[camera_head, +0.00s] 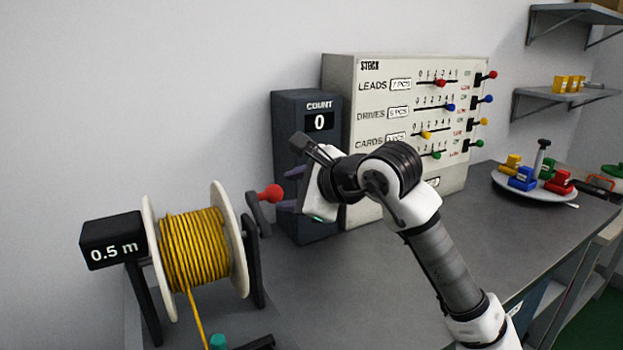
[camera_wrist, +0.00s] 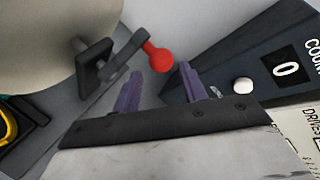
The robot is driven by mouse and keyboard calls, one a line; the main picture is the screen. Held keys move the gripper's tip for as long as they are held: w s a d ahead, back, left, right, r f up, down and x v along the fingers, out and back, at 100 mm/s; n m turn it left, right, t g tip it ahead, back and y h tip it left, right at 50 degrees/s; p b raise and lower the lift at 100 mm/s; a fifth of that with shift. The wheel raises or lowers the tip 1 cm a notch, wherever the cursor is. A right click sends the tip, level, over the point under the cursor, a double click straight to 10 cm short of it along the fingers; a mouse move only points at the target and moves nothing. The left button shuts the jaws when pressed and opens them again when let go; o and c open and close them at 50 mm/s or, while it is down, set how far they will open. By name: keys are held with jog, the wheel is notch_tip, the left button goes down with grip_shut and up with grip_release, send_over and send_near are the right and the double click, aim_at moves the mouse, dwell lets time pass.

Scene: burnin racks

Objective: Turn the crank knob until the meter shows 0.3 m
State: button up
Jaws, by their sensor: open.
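The reel (camera_head: 195,245) wound with yellow cord stands at the left of the bench in the head view. Its black meter (camera_head: 113,240) reads 0.5 m. The crank's red knob (camera_head: 271,194) sits on a dark arm at the reel's right side. My gripper (camera_head: 284,191) is just right of the knob, partly hidden by my wrist. In the wrist view its two purple fingers (camera_wrist: 158,88) are open, and the red knob (camera_wrist: 159,58) lies just beyond and between the fingertips. It looks apart from both fingers, though the depth is hard to judge.
A dark counter box (camera_head: 320,122) reading 0 stands right behind my gripper. The beige stock panel (camera_head: 385,72) with coloured sliders is beside it. A plate (camera_head: 530,193) with coloured blocks lies farther right. The bench front right is clear.

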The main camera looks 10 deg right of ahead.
aim_at(277, 193)
jog(key=shift+p+x, duration=0.55)
jog(key=shift+x, duration=2.2)
jog(key=shift+c, duration=0.4)
jog(key=c, duration=0.6)
jog(key=shift+s+d+r, duration=0.2)
jog(key=shift+s+r, duration=0.25)
jog(key=shift+r, duration=0.05)
jog(key=shift+s+d+r, duration=0.15)
jog(key=shift+s+r, duration=0.3)
jog(key=shift+r, duration=0.1)
jog(key=shift+s+d+r, duration=0.2)
jog(key=shift+s+d, duration=0.05)
jog(key=shift+s, duration=0.3)
jog(key=shift+s+d+r, duration=0.25)
jog(key=shift+s, duration=0.35)
jog(key=shift+s, duration=0.1)
